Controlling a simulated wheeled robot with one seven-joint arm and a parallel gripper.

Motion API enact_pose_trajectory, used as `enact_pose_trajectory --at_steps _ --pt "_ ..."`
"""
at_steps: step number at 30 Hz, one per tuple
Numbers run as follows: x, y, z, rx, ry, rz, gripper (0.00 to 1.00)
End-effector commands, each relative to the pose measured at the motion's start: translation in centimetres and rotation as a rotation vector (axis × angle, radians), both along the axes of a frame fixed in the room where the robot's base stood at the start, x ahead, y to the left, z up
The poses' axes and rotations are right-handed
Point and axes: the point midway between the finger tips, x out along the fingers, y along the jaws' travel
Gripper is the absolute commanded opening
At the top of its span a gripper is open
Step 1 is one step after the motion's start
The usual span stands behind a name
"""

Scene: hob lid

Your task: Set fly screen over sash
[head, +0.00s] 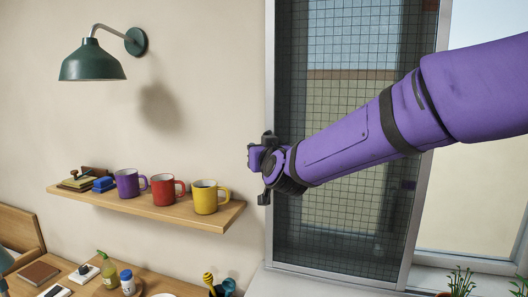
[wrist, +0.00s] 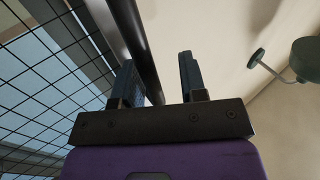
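The fly screen (head: 340,120) is a dark grid mesh in a light grey frame, standing upright across the left part of the window. In the wrist view, the mesh (wrist: 58,75) fills the left side, with a dark upright bar (wrist: 138,45) along its edge. My gripper (head: 256,165) is at the screen's left edge, about halfway up. In the wrist view, my gripper (wrist: 158,75) has its two fingers apart, and the bar runs between them, nearer the left finger. I cannot tell whether they touch it. My arm hides part of the mesh and frame.
A wooden shelf (head: 140,206) with purple, red and yellow mugs is on the wall to the left. A green wall lamp (head: 93,62) hangs above it. Plants (head: 460,281) stand on the sill at right. Bare pane (head: 470,200) shows right of the screen.

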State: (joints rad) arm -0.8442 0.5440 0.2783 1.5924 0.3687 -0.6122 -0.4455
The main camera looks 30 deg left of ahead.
Motion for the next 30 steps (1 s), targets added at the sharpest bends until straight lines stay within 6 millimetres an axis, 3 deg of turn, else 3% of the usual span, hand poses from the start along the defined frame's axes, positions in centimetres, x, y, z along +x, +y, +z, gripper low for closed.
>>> enact_pose_trajectory --at_steps 10,21,30 --pt "-0.5 -0.9 0.0 -0.001 0.001 -0.003 0.39" --pt "-4.7 -5.8 0.0 -0.002 -0.001 -0.002 0.39" --pt "-6.7 -8.1 -0.1 -0.001 0.001 -0.001 0.39"
